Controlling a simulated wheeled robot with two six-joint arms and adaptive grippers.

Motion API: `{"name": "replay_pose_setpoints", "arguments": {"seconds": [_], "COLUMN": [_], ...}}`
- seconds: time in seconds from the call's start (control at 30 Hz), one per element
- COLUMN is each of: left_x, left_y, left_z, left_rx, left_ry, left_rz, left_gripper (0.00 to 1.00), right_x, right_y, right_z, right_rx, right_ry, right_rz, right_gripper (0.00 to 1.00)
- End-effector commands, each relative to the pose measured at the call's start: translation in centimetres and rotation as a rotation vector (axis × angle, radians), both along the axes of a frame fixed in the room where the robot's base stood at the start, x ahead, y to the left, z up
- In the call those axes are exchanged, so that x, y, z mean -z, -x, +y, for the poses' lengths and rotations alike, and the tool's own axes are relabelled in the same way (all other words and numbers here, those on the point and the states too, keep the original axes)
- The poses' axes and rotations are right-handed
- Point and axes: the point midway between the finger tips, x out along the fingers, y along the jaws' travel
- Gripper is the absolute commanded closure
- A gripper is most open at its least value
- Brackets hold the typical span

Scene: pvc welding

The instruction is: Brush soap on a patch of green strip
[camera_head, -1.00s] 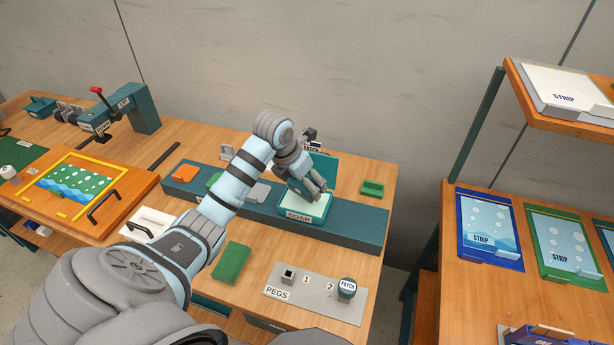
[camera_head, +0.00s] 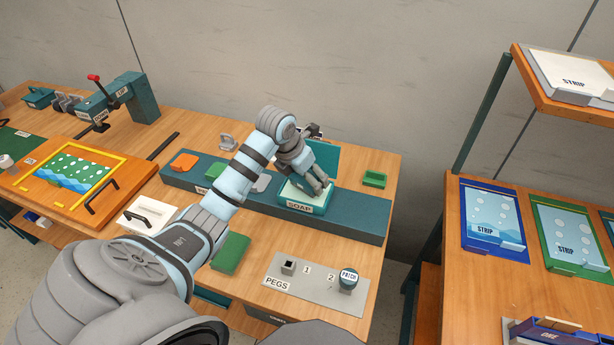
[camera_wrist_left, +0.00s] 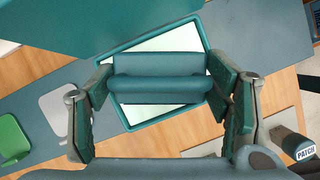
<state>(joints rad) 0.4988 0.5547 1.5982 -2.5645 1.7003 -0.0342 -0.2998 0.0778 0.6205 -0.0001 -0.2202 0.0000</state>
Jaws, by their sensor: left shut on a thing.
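My left gripper (camera_head: 316,188) is over the soap tray (camera_head: 300,208), a teal box with a pale surface and a SOAP label. In the left wrist view the gripper (camera_wrist_left: 162,88) is shut on a teal block with a rounded bar (camera_wrist_left: 160,82), over the pale soap surface (camera_wrist_left: 140,114). Whether the block touches the soap I cannot tell. The green STRIP board (camera_head: 568,238) lies on the right-hand bench. A round PATCH piece (camera_head: 348,279) sits by peg 2, and it also shows in the left wrist view (camera_wrist_left: 303,150). My right gripper is not in view.
A teal panel (camera_head: 324,158) stands behind the soap tray. The long teal rack (camera_head: 358,222) also holds an orange block (camera_head: 185,161). A green block (camera_head: 231,253) and the PEGS plate (camera_head: 315,285) lie in front. A blue STRIP board (camera_head: 494,222) is beside the green one.

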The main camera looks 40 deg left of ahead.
Motion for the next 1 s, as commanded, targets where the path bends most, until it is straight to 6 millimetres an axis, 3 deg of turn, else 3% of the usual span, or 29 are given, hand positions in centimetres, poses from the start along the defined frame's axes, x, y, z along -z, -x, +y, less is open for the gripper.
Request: {"name": "replay_pose_setpoints", "arguments": {"seconds": [1.0], "left_x": [0.91], "left_y": [0.01], "left_z": [-0.01], "left_rx": [0.000], "left_ry": [0.000], "left_rz": [0.000], "left_gripper": [0.51], "right_x": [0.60], "right_y": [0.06], "right_z": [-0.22], "right_rx": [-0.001], "right_ry": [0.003], "right_rz": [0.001], "right_gripper": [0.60]}}
